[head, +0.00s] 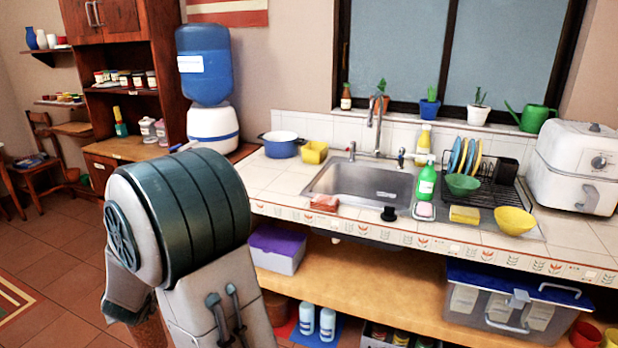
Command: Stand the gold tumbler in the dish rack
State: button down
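The black wire dish rack (512,192) stands on the tiled counter right of the sink. It holds several upright plates (464,156) in blue and yellow and a green bowl (462,184). A black box-shaped holder (506,170) is at its back right. I cannot make out a gold tumbler for sure. A small yellow container (314,152) stands on the counter left of the sink, but I cannot tell whether it is a tumbler. My arm fills the lower left of the head view; my gripper does not show.
The metal sink (368,184) looks empty. A green bottle (426,180), a yellow sponge (464,214) and a yellow bowl (514,220) crowd the rack's left and front. A white appliance (578,168) stands close on the right.

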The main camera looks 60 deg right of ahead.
aim_at(506, 203)
jog(key=z, duration=0.05)
jog(key=k, duration=1.55)
jog(key=z, duration=2.5)
jog(key=i, duration=0.3)
jog(key=u, duration=0.05)
